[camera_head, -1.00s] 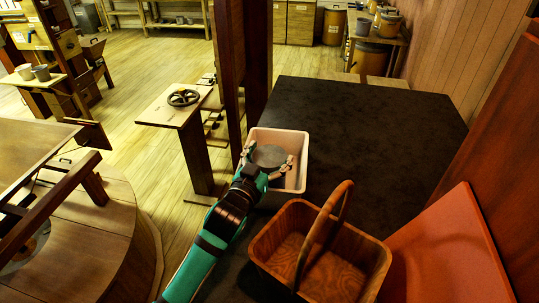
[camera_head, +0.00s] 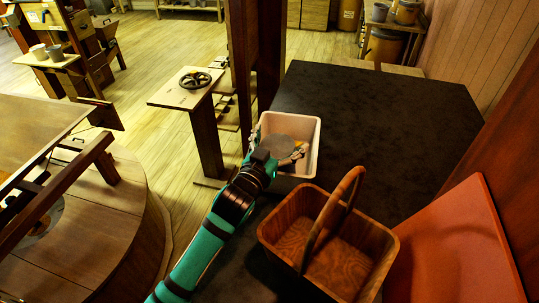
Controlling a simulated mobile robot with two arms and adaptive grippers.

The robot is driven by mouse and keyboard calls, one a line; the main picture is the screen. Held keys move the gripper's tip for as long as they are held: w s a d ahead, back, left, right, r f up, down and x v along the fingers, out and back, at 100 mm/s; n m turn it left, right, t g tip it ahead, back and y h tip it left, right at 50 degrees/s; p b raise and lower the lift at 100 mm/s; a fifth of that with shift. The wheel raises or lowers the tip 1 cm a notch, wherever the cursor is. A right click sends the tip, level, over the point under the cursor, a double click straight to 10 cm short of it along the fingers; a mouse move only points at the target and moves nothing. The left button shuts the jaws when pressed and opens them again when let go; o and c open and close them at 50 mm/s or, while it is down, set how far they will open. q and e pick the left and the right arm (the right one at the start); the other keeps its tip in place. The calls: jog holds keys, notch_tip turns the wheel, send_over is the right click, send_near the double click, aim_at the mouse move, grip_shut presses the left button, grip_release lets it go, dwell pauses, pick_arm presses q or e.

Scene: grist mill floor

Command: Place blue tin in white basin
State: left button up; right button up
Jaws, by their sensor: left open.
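The white basin (camera_head: 309,131) stands on the dark tabletop, behind the wooden basket. A round blue-grey tin (camera_head: 279,147) shows inside the basin's outline, with its flat top up. My left gripper (camera_head: 278,155) is open at the basin's near side, with its fingers spread beside the tin. The arm covers the basin's near left corner, and I cannot see the tin's underside. My right gripper is not in view.
A wooden basket (camera_head: 283,212) with a tall handle stands just in front of the basin. An orange-red panel (camera_head: 455,245) lies at the right. The dark tabletop (camera_head: 390,115) is clear behind and right of the basin. A wooden post (camera_head: 240,60) rises at the left.

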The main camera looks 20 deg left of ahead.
pick_arm(q)
jog(key=b+v, duration=0.2)
jog(key=v, duration=0.9)
jog(key=shift+s+b, duration=0.25)
jog(key=shift+b, duration=0.15)
jog(key=shift+f, duration=0.1)
